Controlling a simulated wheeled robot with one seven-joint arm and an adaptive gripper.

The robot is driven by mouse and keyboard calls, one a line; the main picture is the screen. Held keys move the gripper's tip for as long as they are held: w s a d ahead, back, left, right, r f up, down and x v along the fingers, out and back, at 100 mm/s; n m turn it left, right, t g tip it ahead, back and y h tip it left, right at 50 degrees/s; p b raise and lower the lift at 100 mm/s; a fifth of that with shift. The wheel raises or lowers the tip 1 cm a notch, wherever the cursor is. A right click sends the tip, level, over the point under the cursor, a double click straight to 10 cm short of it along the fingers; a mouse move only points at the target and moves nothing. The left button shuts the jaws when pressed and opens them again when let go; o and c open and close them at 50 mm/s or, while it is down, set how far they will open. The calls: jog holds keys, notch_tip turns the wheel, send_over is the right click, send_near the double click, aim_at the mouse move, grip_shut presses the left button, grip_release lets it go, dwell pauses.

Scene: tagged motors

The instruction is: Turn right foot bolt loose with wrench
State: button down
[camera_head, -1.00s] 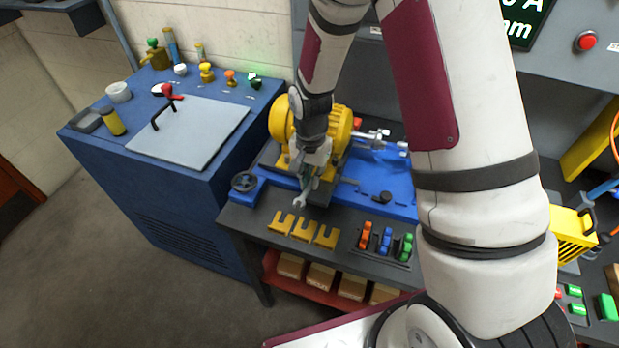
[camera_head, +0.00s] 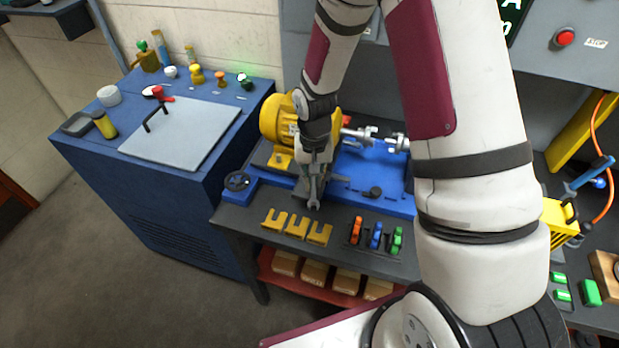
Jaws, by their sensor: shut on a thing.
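My gripper (camera_head: 314,172) is shut on a grey wrench (camera_head: 314,196), whose open jaw end points down and toward the front edge of the bench. The yellow motor (camera_head: 279,117) sits on the blue base plate (camera_head: 380,190), just left of and behind my gripper. A yellow motor foot (camera_head: 280,158) shows at the front left. The right foot and its bolt are hidden behind my gripper and wrist, so I cannot tell whether the wrench touches the bolt.
Yellow slotted shims (camera_head: 297,229) and coloured clips (camera_head: 376,236) lie at the bench front. A shaft coupling (camera_head: 362,135) extends right. A blue cabinet (camera_head: 150,185) stands left. My own arm blocks the right middle.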

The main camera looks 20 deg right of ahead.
jog(key=shift+d, duration=0.15)
jog(key=shift+s+d+n, duration=0.25)
jog(key=shift+d+n, duration=0.35)
jog(key=shift+n, duration=0.4)
jog(key=shift+d, duration=0.1)
jog(key=shift+d+n, duration=0.1)
jog(key=shift+n, duration=0.2)
jog(key=shift+d+n+p, duration=0.3)
jog(key=shift+d+n, duration=0.35)
jog(key=shift+n, duration=0.45)
jog(key=shift+a+r+m, duration=0.15)
jog(key=shift+a+m, duration=0.05)
jog(key=shift+m, duration=0.1)
jog(key=shift+r+p, duration=0.4)
jog(key=shift+r, duration=0.5)
